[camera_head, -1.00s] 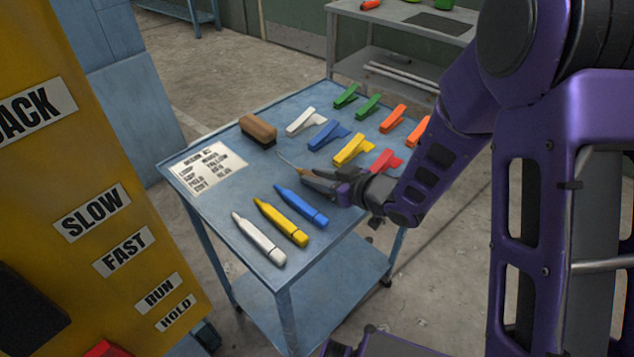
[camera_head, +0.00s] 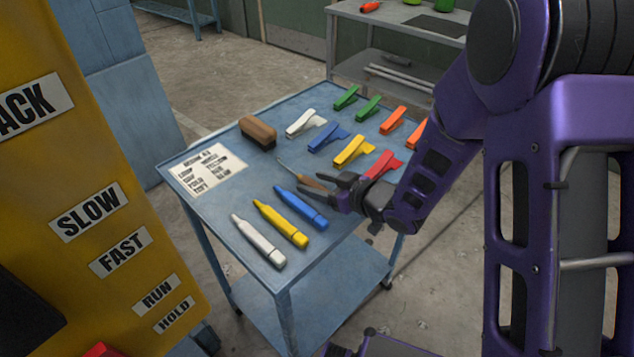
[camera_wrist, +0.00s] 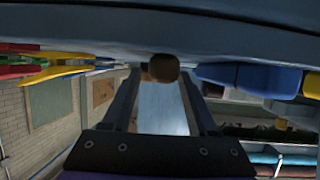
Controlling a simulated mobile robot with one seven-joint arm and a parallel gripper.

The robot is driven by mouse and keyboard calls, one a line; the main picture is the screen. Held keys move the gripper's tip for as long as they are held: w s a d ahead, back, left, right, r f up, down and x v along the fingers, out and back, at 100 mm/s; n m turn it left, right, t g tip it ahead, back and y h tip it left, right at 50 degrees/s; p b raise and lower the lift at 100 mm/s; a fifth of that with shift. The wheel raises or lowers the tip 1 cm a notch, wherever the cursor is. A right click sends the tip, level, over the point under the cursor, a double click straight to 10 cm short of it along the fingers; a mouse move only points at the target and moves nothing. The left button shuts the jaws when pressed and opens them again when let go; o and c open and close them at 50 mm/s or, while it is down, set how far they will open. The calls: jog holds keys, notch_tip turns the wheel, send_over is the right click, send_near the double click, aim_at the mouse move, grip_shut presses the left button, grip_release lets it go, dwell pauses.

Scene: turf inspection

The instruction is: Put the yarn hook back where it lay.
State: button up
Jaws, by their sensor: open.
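The yarn hook (camera_head: 306,179), a thin bent metal shank with an orange-brown handle, appears to lie on the blue cart top (camera_head: 238,200), between the blue marker and the yellow clip. My gripper (camera_head: 322,186) is open, low over the cart, its fingers pointing left at the handle end. The handle lies just ahead of or between the fingertips; exact contact is hidden. In the wrist view, a brown rounded end (camera_wrist: 163,68) shows between the open fingers; I cannot tell whether it is the hook's handle or the brush.
White, yellow and blue markers (camera_head: 300,207) lie in front of the hook. A brush (camera_head: 258,132) and a printed card (camera_head: 208,170) are to the left. Coloured clips (camera_head: 353,150) lie behind and right, a red one (camera_head: 383,164) close to my gripper. A yellow panel (camera_head: 90,160) stands at left.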

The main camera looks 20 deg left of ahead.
jog(key=p+v, duration=0.1)
jog(key=v, duration=1.1)
jog(key=shift+s, duration=0.1)
